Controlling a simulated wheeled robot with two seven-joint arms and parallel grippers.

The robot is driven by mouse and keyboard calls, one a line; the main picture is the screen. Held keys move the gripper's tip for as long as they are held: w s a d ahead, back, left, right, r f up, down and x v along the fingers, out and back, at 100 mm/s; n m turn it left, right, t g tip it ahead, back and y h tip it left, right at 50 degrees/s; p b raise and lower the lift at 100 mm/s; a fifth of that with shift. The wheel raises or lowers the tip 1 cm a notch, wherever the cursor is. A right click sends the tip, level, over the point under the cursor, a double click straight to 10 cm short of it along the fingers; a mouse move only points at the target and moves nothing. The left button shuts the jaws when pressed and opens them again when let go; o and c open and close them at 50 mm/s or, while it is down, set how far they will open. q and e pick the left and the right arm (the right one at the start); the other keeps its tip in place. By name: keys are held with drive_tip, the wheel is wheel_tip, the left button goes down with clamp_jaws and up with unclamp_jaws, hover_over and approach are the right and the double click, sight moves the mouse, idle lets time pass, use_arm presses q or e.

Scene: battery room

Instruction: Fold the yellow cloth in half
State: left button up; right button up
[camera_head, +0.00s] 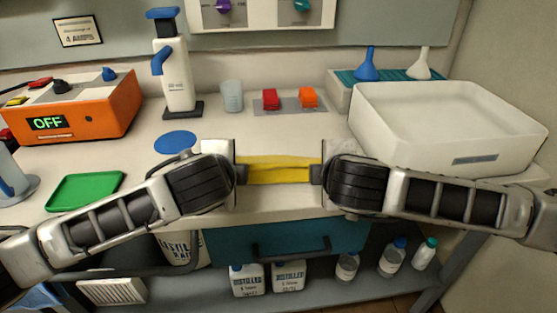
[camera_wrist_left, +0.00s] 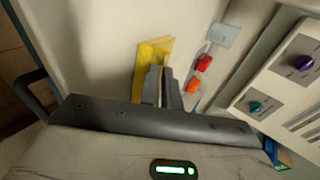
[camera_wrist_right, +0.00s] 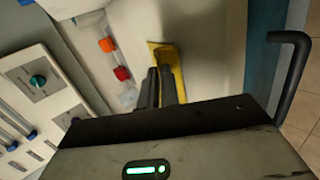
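The yellow cloth (camera_head: 280,172) is a narrow band spanning the gap between my two grippers near the table's front edge. My left gripper (camera_head: 243,173) is at its left end and my right gripper (camera_head: 316,173) at its right end. In the left wrist view the fingers (camera_wrist_left: 163,88) are close together with the cloth (camera_wrist_left: 153,50) between and beyond them. In the right wrist view the fingers (camera_wrist_right: 160,88) are also close together at the cloth (camera_wrist_right: 165,56). The grippers and arms hide the cloth's ends. I cannot tell how far it is off the table.
Behind the cloth are a red and an orange block (camera_head: 308,97) on a grey plate and a clear beaker (camera_head: 232,95). A white basin (camera_head: 440,110) stands right. A green tray (camera_head: 86,191), blue disc (camera_head: 176,142) and orange power box (camera_head: 78,112) are left.

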use_arm(q)
drive_tip(key=o, duration=0.7)
use_arm(e)
drive_tip(key=o, duration=0.7)
use_arm(q)
drive_tip(key=shift+s+r, duration=0.1)
drive_tip(key=shift+r, duration=0.2)
use_arm(e)
drive_tip(key=shift+s+r, duration=0.15)
drive_tip(key=shift+r, duration=0.15)
use_arm(q)
drive_tip(key=s+r, duration=0.5)
drive_tip(key=r, duration=0.3)
drive_tip(key=shift+s+r, duration=0.2)
drive_tip(key=shift+s, duration=0.2)
use_arm(e)
drive_tip(key=s+r, duration=0.5)
drive_tip(key=r, duration=0.3)
drive_tip(key=shift+s+r, duration=0.2)
drive_tip(key=shift+s, duration=0.2)
